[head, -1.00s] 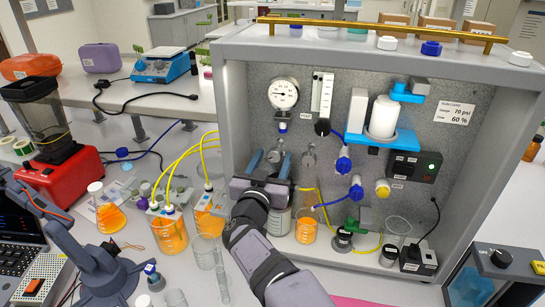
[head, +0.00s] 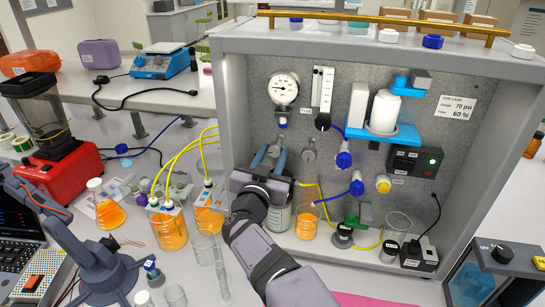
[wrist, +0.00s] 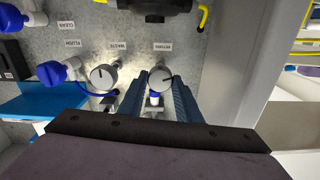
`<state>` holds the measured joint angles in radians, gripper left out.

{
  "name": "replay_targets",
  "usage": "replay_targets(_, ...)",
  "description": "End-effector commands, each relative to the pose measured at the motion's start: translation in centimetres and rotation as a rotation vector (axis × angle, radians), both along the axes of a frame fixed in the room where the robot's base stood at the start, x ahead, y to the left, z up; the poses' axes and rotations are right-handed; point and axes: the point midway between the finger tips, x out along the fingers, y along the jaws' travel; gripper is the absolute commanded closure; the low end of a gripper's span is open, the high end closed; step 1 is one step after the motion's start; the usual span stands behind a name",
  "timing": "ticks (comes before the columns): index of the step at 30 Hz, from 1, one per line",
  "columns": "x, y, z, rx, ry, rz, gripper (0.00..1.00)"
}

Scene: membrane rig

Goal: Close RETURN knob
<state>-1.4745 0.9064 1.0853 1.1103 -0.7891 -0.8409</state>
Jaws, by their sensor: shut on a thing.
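The RETURN knob (wrist: 160,79) is a round silver knob under its RETURN label in the wrist view, on the grey panel (head: 335,190) of the rig. My gripper (wrist: 160,88) has its two blue fingers on either side of it, shut on it. In the head view my gripper (head: 268,158) reaches the panel's left part below the gauge, and its fingers mostly hide the RETURN knob. A blue fitting shows between the fingers, just below the knob in the wrist view. A dark mark shows on the knob's face, but its exact angle is hard to read.
The WASTE knob (head: 309,156) is close beside my gripper; it also shows in the wrist view (wrist: 102,77). A round gauge (head: 284,88) sits above. Beakers of orange liquid (head: 168,231) and yellow tubes stand left of the rig. The rig's side wall (head: 232,130) is close on the left.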

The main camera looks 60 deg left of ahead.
Motion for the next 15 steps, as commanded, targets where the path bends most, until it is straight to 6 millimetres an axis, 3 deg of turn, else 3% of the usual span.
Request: replay_targets(15, 0.07, -0.07, -0.28, 0.322, 0.32, 0.0, 0.92)
